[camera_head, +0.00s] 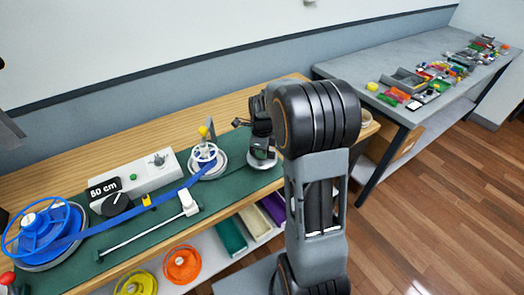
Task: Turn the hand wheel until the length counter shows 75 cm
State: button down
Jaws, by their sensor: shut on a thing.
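The length counter (103,190) is a black display on a pale box; its small tilted text seems to read 50 cm. A blue strap (150,208) runs from a large blue spool (45,230) at the left to a white spoked reel (206,153). My gripper (262,142) is right of that reel, shut on a part over a round pale base (262,162). This part appears to be the hand wheel; my gripper and arm hide most of it, so the grip is not clearly visible.
The wooden bench has a green mat (160,233). A white-ended rod (145,232) lies along its front. An orange spool (182,264) and a yellow spool (135,284) are on the shelf below. A grey table (375,70) with small coloured parts stands at the right.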

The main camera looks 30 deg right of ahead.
jog(key=shift+m, duration=1.8)
jog(key=shift+m, duration=0.3)
jog(key=c, duration=1.1)
grip_release()
notch_tip(320, 180, up, 14)
jog(key=shift+f, duration=0.1)
